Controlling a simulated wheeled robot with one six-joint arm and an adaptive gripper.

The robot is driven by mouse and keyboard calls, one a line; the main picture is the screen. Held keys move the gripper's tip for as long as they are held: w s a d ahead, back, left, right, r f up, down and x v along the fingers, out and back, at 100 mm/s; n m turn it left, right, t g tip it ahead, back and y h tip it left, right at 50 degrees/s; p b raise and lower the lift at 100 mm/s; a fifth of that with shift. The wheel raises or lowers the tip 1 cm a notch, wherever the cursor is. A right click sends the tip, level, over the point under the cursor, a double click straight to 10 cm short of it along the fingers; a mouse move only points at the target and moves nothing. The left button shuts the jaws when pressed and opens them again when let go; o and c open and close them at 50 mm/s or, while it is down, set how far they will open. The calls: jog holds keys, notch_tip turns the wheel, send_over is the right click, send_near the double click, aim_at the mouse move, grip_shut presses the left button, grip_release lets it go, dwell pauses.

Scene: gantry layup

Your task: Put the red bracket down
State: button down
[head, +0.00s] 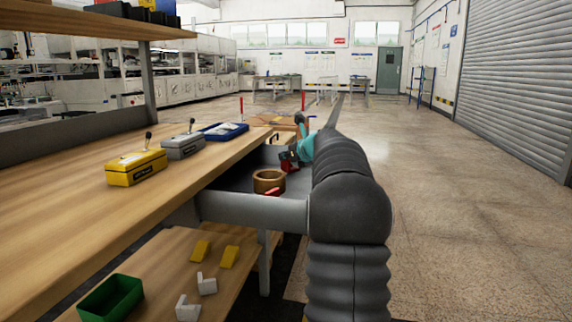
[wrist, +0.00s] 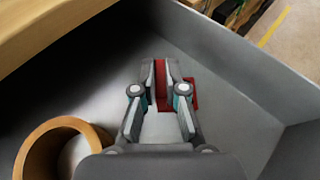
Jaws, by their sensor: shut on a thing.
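The red bracket (wrist: 161,88) is between the fingers of my gripper (wrist: 160,72) in the wrist view. Its narrow upright part is clamped, and a red flange shows just right of the right finger. In the head view a small part of the bracket (head: 290,166) shows below my gripper (head: 291,156), partly hidden by the arm. My gripper is shut on it, low inside a grey drawer (head: 250,206) beside the bench. I cannot tell whether the bracket touches the drawer floor.
A brown tape roll (head: 268,181) lies in the drawer, left of my gripper; a small red thing (head: 272,192) is beside it. Drawer walls enclose my gripper.

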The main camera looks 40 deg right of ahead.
jog(key=shift+f, duration=0.55)
jog(key=shift+f, duration=0.1)
jog(key=c, duration=1.2)
grip_release()
jog(key=shift+s, duration=0.1)
jog(key=v, duration=1.2)
jog(key=shift+p, duration=0.35)
